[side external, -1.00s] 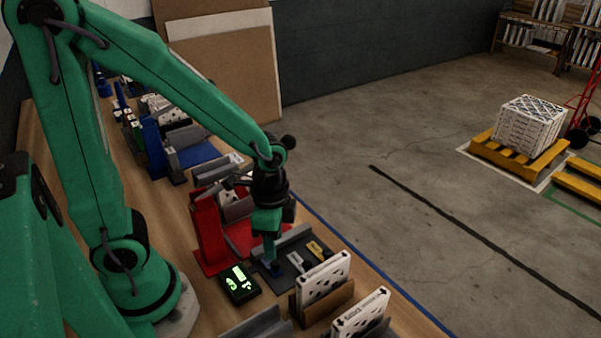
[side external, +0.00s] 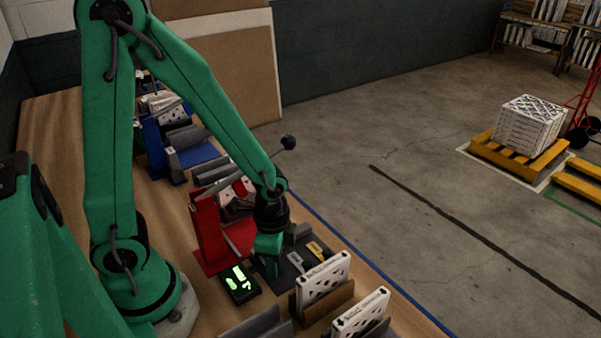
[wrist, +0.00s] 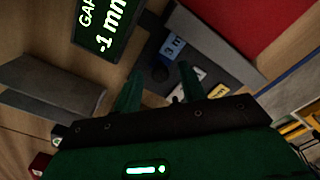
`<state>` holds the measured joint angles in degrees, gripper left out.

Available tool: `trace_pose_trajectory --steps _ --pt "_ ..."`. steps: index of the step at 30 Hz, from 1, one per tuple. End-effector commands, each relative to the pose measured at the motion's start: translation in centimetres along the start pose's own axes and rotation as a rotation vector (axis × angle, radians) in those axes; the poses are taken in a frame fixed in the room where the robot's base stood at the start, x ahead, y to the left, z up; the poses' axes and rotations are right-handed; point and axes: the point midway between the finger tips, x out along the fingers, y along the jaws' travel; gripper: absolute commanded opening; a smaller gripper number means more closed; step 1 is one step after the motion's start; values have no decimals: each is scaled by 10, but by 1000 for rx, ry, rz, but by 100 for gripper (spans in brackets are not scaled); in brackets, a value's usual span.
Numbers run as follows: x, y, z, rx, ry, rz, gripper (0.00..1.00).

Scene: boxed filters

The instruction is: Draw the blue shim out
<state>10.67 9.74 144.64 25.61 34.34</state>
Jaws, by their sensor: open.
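The blue shim (wrist: 173,45), with a light label reading "3 m" and the rest cut off, lies in a dark grey rack in the wrist view. A small dark blue end (wrist: 160,72) shows just below the label, between my fingertips in the picture. My gripper (wrist: 158,80) is open, its two green fingers apart, with nothing seen held. In the side view my gripper (side external: 269,266) is low over the rack and hides the blue shim. I cannot tell whether the fingers touch it.
White (wrist: 197,77) and yellow (wrist: 216,91) labelled shims lie beside it in the rack (side external: 289,268). A display reading "GAP -1 mm" (wrist: 108,18) stands nearby. A red stand (side external: 210,235) with a ball-ended lever is behind; white filters (side external: 323,280) stand in front.

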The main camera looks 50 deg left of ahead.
Motion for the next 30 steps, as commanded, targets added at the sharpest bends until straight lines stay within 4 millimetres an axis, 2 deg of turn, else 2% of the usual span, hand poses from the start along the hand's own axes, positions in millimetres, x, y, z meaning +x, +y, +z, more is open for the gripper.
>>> trace_pose_trajectory --steps 2,3,9,19,30 --pt "0 0 0 0 0 0 41" --pt "0 0 0 0 0 0 37" --pt "0 0 0 0 0 0 0" --pt "0 4 -4 2 0 0 0" --pt "0 28 -29 3 2 -1 0"
